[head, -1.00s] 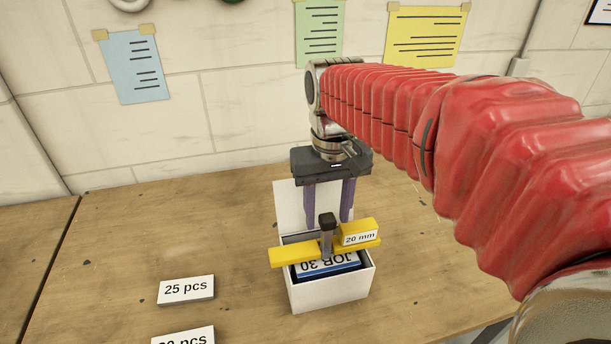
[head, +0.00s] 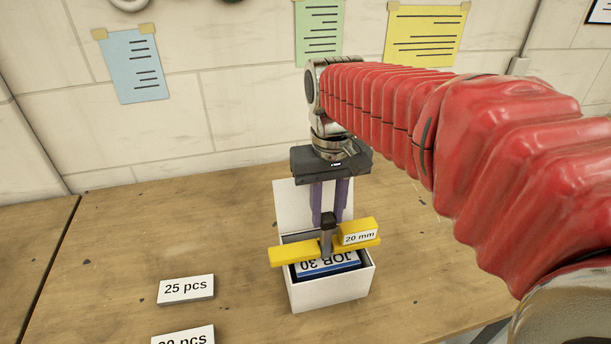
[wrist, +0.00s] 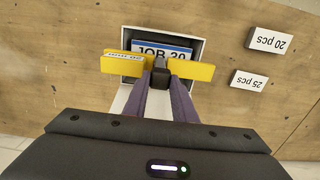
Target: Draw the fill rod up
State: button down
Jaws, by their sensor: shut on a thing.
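The fill rod is a dark-topped grey post (head: 327,222) standing upright through a yellow crossbar (head: 293,254) labelled "20 mm". The crossbar lies across the open top of a white box (head: 330,291). My gripper (head: 329,220) has its purple fingers pointing down, shut on the rod's dark top. In the wrist view the fingertips (wrist: 160,78) close on both sides of the dark rod top (wrist: 160,66). Below the bar a blue and white "JOB 30" booklet (head: 328,266) lies in the box. The rod's lower end is hidden in the box.
A "25 pcs" block (head: 186,289) and another label block (head: 184,337), partly cut off, lie on the wooden table left of the box. Papers hang on the wall behind. The table around the box's left side is otherwise clear.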

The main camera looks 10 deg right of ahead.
jog(key=shift+r, duration=0.1)
jog(key=shift+r, duration=1.1)
jog(key=c, duration=1.4)
grip_release()
jog(key=shift+c, duration=0.2)
notch_tip(320, 180, up, 14)
jog(key=shift+f, duration=0.15)
